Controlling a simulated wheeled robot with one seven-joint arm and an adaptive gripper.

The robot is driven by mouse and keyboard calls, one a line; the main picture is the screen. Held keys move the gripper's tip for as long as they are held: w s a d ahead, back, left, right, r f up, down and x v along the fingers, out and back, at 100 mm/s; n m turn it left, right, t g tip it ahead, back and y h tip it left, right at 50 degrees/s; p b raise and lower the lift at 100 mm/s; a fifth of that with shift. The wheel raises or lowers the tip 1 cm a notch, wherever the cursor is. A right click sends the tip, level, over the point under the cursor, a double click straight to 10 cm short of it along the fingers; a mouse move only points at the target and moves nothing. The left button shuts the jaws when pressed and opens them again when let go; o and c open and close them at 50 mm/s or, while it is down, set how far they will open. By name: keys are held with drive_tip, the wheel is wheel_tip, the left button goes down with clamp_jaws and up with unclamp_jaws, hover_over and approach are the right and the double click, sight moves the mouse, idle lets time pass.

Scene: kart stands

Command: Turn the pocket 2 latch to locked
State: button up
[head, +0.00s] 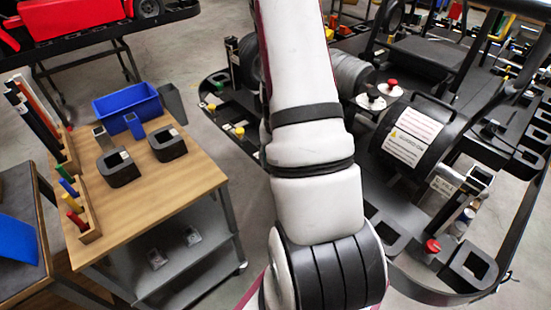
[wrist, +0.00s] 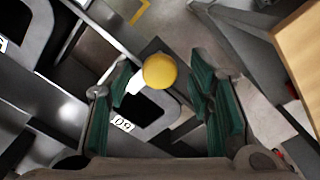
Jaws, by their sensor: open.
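In the wrist view my gripper (wrist: 163,82) is open, with one green-padded finger on each side of a round yellow knob (wrist: 160,72). The knob shows between the fingers with a gap on both sides; I cannot tell how far below the fingertips it is. Below it is a black pocket block (wrist: 157,113) with a white label (wrist: 122,124) that I cannot read for sure. A yellow knob (head: 239,131) also shows on the kart's left side in the head view. No marking shows which latch is pocket 2. In the head view my arm hides the gripper.
A wooden-topped cart (head: 150,200) with black blocks and a blue bin (head: 128,105) stands at the left. The kart frame (head: 410,290) with red knobs, one a red knob (head: 433,246), fills the right.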

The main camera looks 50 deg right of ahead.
wheel_tip(320, 180, up, 12)
idle(0.5)
idle(0.5)
